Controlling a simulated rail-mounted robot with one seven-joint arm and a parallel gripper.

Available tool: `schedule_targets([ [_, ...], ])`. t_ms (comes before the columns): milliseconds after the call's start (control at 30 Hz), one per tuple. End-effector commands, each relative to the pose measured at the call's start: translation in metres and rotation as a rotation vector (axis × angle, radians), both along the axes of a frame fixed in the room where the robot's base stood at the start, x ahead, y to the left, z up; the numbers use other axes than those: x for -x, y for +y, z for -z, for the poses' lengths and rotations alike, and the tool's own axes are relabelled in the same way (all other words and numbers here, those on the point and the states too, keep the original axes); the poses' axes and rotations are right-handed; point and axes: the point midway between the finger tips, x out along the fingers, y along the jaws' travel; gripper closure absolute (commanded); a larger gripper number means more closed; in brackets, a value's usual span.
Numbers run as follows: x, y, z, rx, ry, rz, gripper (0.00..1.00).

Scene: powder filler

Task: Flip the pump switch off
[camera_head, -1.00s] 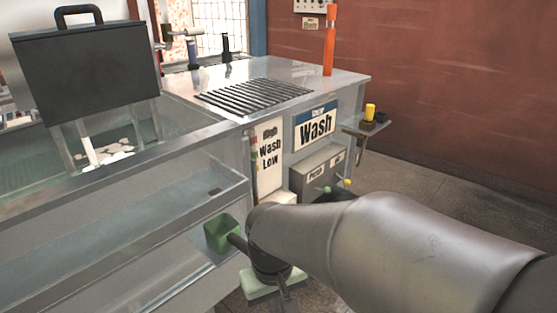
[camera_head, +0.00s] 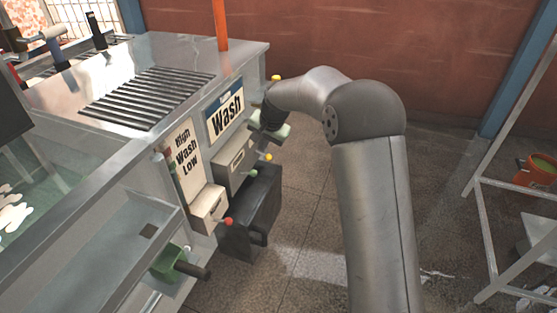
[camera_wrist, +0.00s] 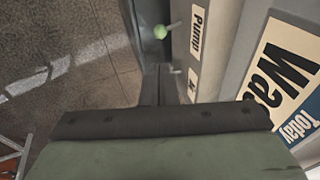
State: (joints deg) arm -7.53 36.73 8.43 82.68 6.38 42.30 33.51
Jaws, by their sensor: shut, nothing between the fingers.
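The pump switch box (camera_head: 235,160) is a grey box on the machine's side, below the Wash sign. A lever with a green knob (camera_head: 252,173) and one with a yellow knob (camera_head: 268,157) stick out from it. In the wrist view, the green knob (camera_wrist: 160,31) is at the top, beside the Pump label (camera_wrist: 197,33). My gripper (camera_wrist: 158,72) is shut and empty, its dark fingers pointing toward the box, below the green knob in the picture. In the head view, my gripper's greenish hand (camera_head: 271,130) is close to the box's far end; its fingertips are hard to make out.
A lower box (camera_head: 207,207) has a red-knobbed lever (camera_head: 228,221). A black container (camera_head: 262,200) stands below the switch box. A metal frame (camera_head: 483,210) stands at the right; the floor between is open.

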Motion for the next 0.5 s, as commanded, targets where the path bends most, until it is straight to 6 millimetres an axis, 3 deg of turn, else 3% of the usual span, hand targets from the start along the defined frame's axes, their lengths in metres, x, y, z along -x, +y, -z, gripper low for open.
schedule_targets([
  [333, 0.0, 0.0, 0.003, 0.001, 0.0, 0.0, 1.0],
  [500, -0.005, 0.005, 0.021, 0.001, 0.002, -0.001, 1.0],
])
